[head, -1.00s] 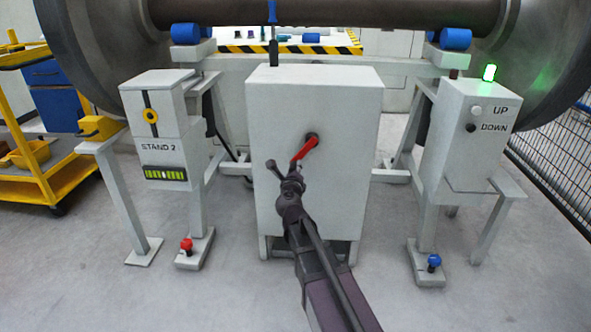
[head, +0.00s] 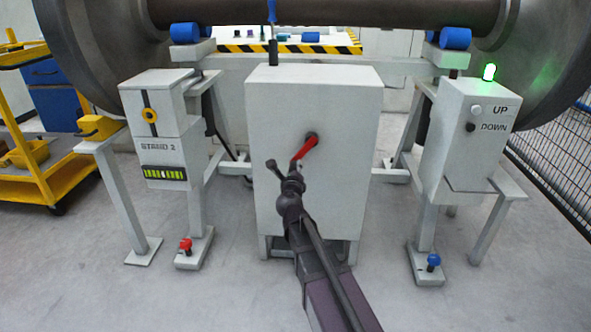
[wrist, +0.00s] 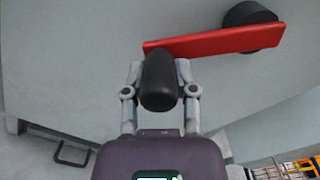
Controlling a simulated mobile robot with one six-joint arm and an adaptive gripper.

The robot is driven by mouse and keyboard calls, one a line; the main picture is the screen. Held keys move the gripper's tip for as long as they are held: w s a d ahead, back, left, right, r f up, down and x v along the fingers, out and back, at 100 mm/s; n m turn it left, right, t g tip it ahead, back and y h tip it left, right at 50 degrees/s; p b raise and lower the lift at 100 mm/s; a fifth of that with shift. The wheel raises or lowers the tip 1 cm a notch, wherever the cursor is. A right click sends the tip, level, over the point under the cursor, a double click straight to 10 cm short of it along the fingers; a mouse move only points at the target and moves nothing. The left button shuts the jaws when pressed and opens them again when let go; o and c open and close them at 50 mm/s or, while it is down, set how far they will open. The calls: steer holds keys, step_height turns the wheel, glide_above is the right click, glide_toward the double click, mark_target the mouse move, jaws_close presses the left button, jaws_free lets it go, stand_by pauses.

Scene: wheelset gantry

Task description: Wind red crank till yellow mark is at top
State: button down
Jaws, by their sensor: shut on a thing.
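The red crank (head: 308,150) is on the front of the white cabinet (head: 270,110), its arm pointing down and left from the dark hub (head: 312,137). My gripper (head: 294,170) is at the crank's lower end. In the wrist view, the fingers (wrist: 160,88) are shut on the black crank handle (wrist: 159,75), one on each side; the red arm also shows there (wrist: 215,42). A yellow ring mark (head: 150,114) sits on a black vertical stripe on the STAND 2 box (head: 180,112), around the middle of the stripe.
A green gauge (head: 164,173) is below the STAND 2 label. The UP/DOWN box (head: 478,140) with a lit green lamp (head: 489,72) stands right. Red (head: 186,245) and blue (head: 433,261) knobs sit low on the stand feet. A large wheelset axle (head: 350,13) spans above.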

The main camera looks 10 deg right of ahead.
steer(key=shift+w+d, duration=0.1)
steer(key=shift+d, duration=0.2)
steer(key=shift+c, duration=2)
jaws_free()
steer(key=shift+a, duration=0.1)
steer(key=v, duration=1.2)
steer(key=shift+a, duration=0.15)
